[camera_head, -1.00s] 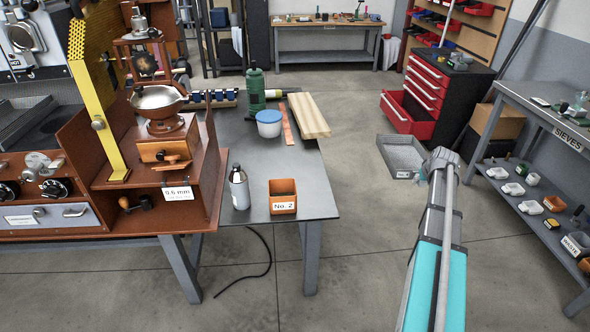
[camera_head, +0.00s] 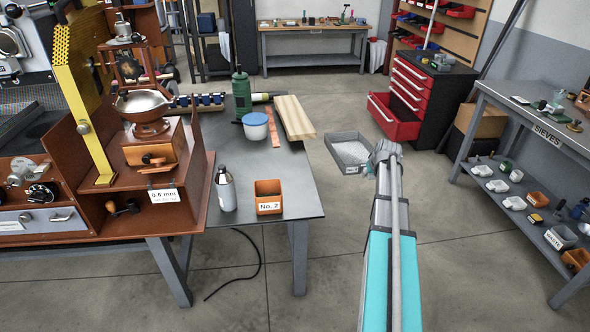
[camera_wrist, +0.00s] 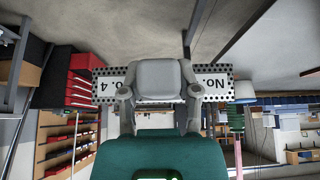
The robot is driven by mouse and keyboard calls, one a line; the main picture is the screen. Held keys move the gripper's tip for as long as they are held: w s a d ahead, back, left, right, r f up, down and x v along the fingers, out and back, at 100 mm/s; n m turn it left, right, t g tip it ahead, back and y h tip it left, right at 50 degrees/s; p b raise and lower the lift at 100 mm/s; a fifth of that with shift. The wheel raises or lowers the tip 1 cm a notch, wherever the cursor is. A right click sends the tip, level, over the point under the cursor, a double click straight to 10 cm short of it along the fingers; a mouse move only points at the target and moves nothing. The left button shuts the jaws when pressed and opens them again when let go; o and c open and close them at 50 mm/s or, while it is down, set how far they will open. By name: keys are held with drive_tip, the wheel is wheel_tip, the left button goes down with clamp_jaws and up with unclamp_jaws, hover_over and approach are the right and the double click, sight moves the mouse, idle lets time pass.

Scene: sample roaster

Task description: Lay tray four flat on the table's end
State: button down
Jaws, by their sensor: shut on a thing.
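Tray four is a shallow grey tray (camera_head: 348,149) with a white label on its near side. In the wrist view its perforated wall (camera_wrist: 105,72) shows upside down with a "No. 4" label. My gripper (camera_head: 378,158) is shut on it, and the fingers hide the wall's middle. In the head view the tray hangs over the floor, right of the table, apart from it and roughly level. The table (camera_head: 298,190) is grey, with its near end towards me.
On the table's near end stand an orange "No. 2" bin (camera_head: 268,206) and a silver bottle (camera_head: 225,188). A wooden board (camera_head: 294,117), a blue-lidded tub (camera_head: 256,127) and a green canister (camera_head: 241,95) stand further back. Bare tabletop lies right of the bin. A red drawer cabinet (camera_head: 410,95) is open behind.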

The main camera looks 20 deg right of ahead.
drive_tip(key=shift+d, duration=0.1)
drive_tip(key=a+r+n+y+p, duration=0.1)
drive_tip(key=a+n, duration=0.1)
drive_tip(key=a, duration=1)
drive_tip(key=a+r+n+y+p, duration=0.1)
drive_tip(key=a+r+n, duration=0.1)
drive_tip(key=a, duration=1.1)
drive_tip(key=shift+w+a+t, duration=0.15)
drive_tip(key=shift+w+t, duration=0.05)
drive_tip(key=shift+t, duration=0.2)
drive_tip(key=w+d+f+b, duration=0.2)
drive_tip(key=w, duration=0.1)
drive_tip(key=w+d+f+b, duration=0.5)
drive_tip(key=w+d+f, duration=0.1)
drive_tip(key=shift+w, duration=0.15)
drive_tip(key=shift+w+d+f+b, duration=0.3)
drive_tip(key=shift+w+f+b, duration=0.15)
drive_tip(key=shift+b, duration=0.3)
